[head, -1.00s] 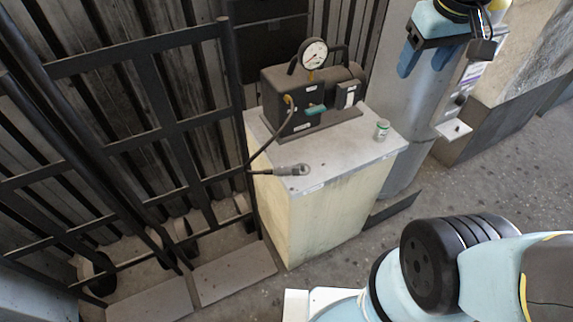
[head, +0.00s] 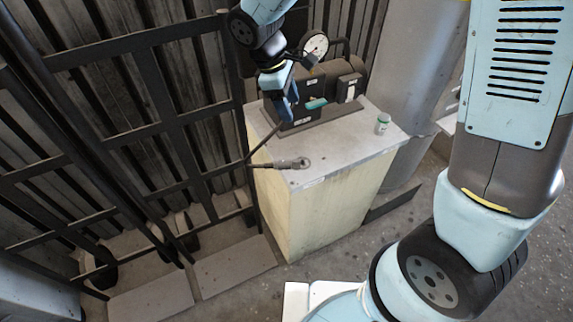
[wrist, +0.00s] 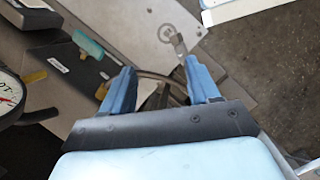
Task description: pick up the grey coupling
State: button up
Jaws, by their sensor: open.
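The grey coupling (head: 291,163) lies on the front left of the cabinet top, a ring-ended fitting on the end of a dark hose. It also shows in the wrist view (wrist: 168,35), beyond my fingertips. My gripper (head: 286,118) is above the left part of the cabinet, in front of the black blower unit (head: 343,72), with its blue fingers pointing down. In the wrist view my gripper (wrist: 162,78) is open, its two blue fingers apart and holding nothing. The hose (wrist: 155,77) shows between the fingers. The coupling is apart from the fingers.
The pale cabinet (head: 345,146) carries the blower unit with a round gauge (head: 315,46) and a teal handle (head: 316,103). A dark metal rack (head: 150,110) is close on the left. The cabinet top's front middle is clear.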

aim_at(283, 162)
jog(key=s+a+f+n+h, duration=0.1)
jog(key=s+a+f+n, duration=0.2)
jog(key=a+f, duration=0.35)
jog(key=x, duration=1.4)
jog(key=shift+f, duration=0.3)
jog(key=shift+c, duration=0.2)
grip_shut()
